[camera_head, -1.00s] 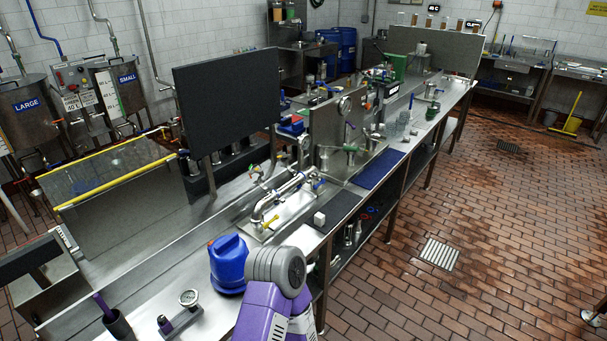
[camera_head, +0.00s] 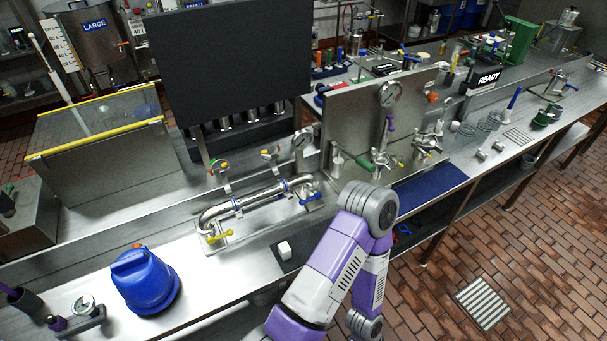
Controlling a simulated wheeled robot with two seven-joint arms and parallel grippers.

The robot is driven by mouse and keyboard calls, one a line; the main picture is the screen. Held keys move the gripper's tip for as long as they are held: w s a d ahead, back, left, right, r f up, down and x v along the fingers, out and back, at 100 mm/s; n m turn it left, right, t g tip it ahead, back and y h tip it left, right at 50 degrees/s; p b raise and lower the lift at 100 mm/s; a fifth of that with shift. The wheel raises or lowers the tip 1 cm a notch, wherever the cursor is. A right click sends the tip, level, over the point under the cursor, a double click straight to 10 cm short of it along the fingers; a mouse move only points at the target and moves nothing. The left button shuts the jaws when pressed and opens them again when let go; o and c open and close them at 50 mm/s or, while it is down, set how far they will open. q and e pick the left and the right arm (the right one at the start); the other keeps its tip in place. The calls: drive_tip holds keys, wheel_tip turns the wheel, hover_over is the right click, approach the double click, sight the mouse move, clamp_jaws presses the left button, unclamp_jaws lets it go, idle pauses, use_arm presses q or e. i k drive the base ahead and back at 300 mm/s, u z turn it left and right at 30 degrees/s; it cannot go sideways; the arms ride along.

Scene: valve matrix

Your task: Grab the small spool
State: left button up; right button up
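Two short metal cylinders that look like small spools lie on the steel bench at the right, one nearer (camera_head: 480,154) and one just behind it (camera_head: 498,145). They are small in the picture, and I cannot tell for sure which one is the small spool. One of my purple and white arms rises from the bottom centre, with its grey joint in front of the bench edge, well left of these cylinders. Neither of my grippers shows, so what they hold cannot be seen.
A blue mat (camera_head: 430,184) lies left of the cylinders. Wire coils (camera_head: 489,125) and a green fixture (camera_head: 546,115) stand behind them. An upright panel with a gauge (camera_head: 390,94) and valves, a pipe assembly (camera_head: 250,201) and a blue jug (camera_head: 143,281) occupy the bench further left.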

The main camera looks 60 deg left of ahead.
sight(244, 202)
drive_tip(key=i, duration=0.85)
drive_tip(key=u, duration=3.9)
